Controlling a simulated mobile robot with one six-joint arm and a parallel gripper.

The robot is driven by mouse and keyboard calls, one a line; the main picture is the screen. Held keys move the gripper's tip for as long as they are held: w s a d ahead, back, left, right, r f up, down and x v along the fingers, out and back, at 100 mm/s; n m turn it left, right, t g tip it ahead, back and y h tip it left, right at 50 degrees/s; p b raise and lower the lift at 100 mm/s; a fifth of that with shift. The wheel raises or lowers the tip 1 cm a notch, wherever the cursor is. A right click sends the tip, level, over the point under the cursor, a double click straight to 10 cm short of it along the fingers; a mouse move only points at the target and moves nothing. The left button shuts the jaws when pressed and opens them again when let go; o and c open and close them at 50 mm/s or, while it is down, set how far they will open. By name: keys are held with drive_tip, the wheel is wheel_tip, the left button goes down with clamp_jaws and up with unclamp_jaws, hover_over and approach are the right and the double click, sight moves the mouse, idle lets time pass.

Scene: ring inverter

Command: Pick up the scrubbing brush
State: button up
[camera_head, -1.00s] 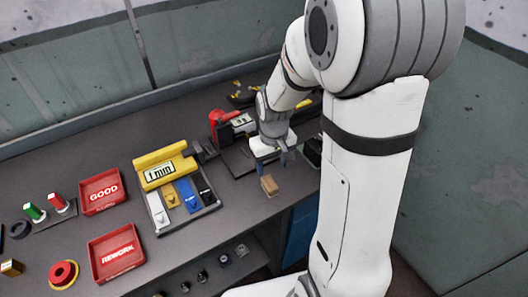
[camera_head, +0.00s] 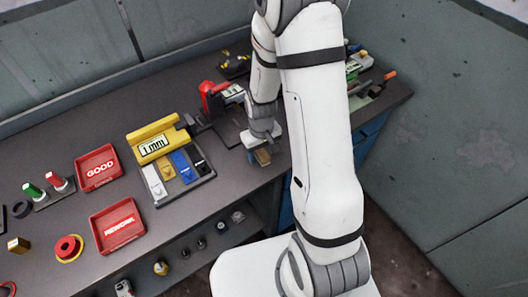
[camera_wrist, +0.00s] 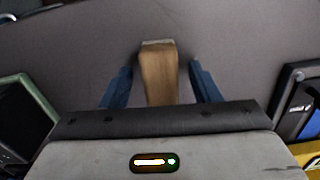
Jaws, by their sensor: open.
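The scrubbing brush (camera_head: 262,157) shows as a small brown wooden block on the dark bench top, close to the front edge. In the wrist view the brush (camera_wrist: 159,75) lies lengthwise between the two blue fingers of my gripper (camera_wrist: 160,82). A gap shows on each side of it, so the fingers are open around it and not clamped. In the head view my gripper (camera_head: 260,152) is right over the brush and hides part of it.
A grey tray (camera_head: 196,187) with coloured pieces and a yellow 1 mm block (camera_head: 153,147) stand left of my gripper. A red clamp device (camera_head: 212,97) stands behind. Red GOOD (camera_head: 99,166) and REWORK (camera_head: 117,224) trays lie further left. Clear bench surrounds the brush.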

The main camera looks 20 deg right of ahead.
sight(261, 150)
drive_tip(key=shift+c, duration=0.6)
drive_tip(key=c, duration=1)
drive_tip(key=shift+o, duration=0.2)
drive_tip(key=shift+r, duration=0.1)
wheel_tip(261, 150, up, 10)
drive_tip(key=shift+f+b, duration=0.1)
drive_tip(key=shift+b, duration=0.5)
drive_tip(key=o, duration=0.4)
drive_tip(key=shift+c, duration=1.5)
